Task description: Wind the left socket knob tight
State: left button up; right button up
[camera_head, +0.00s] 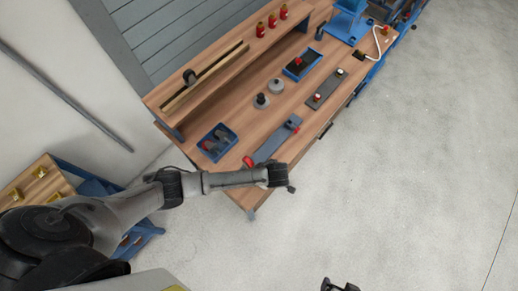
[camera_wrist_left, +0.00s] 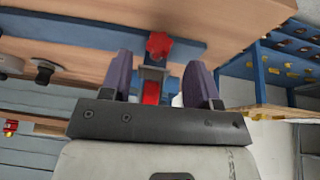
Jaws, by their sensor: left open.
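A red star-shaped knob (camera_wrist_left: 158,45) shows in the left wrist view on a blue strip, with a red part (camera_wrist_left: 151,92) below it. In the head view a red piece (camera_head: 248,161) sits at the near left end of a blue-grey plate (camera_head: 272,146) on the bench. My left gripper (camera_head: 283,178) is at the bench's near edge, to the right of that red piece. In the left wrist view my left gripper (camera_wrist_left: 160,72) is open, its fingers apart with the star knob in line between them. Contact is not visible. A dark part at the bottom edge looks like my right gripper (camera_head: 340,286).
On the bench (camera_head: 226,172) stand a blue bin (camera_head: 217,142), two grey round pieces (camera_head: 269,94), a dark plate with a red knob (camera_head: 317,98) and a blue tray (camera_head: 303,62). A raised shelf (camera_head: 215,72) runs along the back. The floor to the right is clear.

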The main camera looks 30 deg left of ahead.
pick_arm(q)
jog(key=shift+x, duration=2.1)
